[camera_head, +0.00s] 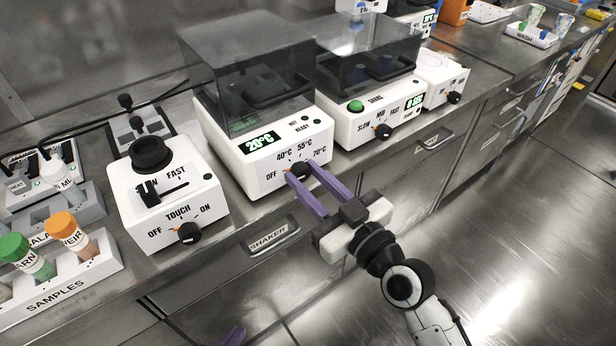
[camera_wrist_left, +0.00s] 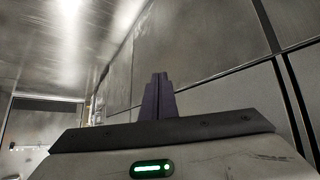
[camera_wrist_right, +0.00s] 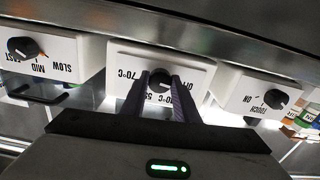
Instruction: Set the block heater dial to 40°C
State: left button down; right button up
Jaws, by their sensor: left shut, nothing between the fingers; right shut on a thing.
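The block heater (camera_head: 262,171) is a white box with a smoky lid, and its green display reads 20°C. Its black dial (camera_head: 300,168) sits low on the front, among the marks OFF, 40°C, 55°C and 70°C. My right gripper (camera_head: 302,173) has its purple fingers on either side of the dial, shut on it. In the right wrist view the dial (camera_wrist_right: 160,80) shows between the fingertips. The pointer is mostly hidden; a bit of orange shows on the OFF side. My left gripper (camera_wrist_left: 158,82) is shut and empty, low in front of the cabinets; only a fingertip (camera_head: 232,337) shows in the head view.
A shaker (camera_head: 378,112) with SLOW, MID and FAST marks stands to the right of the heater. A vortex mixer (camera_head: 165,205) with a TOUCH dial stands to the left. A samples rack (camera_head: 70,278) is at the far left. The floor (camera_head: 540,215) in front is clear.

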pick_arm(q)
jog(key=shift+r, duration=0.25)
pick_arm(e)
jog(key=shift+m, duration=0.3)
jog(key=shift+m+p, duration=0.5)
jog(key=shift+m, duration=0.1)
jog(key=m+p, duration=0.1)
jog(key=m, duration=0.2)
jog(key=shift+r, duration=0.1)
jog(key=m+p, duration=0.1)
jog(key=m, duration=0.2)
jog(key=shift+m, duration=0.3)
pick_arm(q)
jog(key=shift+s+a+r+p, duration=0.2)
jog(key=shift+a+r, duration=0.05)
jog(key=shift+r, duration=0.15)
jog(key=shift+s+a+r+p, duration=0.15)
jog(key=shift+a+r+p, duration=0.1)
jog(key=shift+r, duration=0.15)
pick_arm(e)
jog(key=shift+m, duration=1.2)
jog(key=o, duration=1.1)
jog(key=shift+c, duration=0.2)
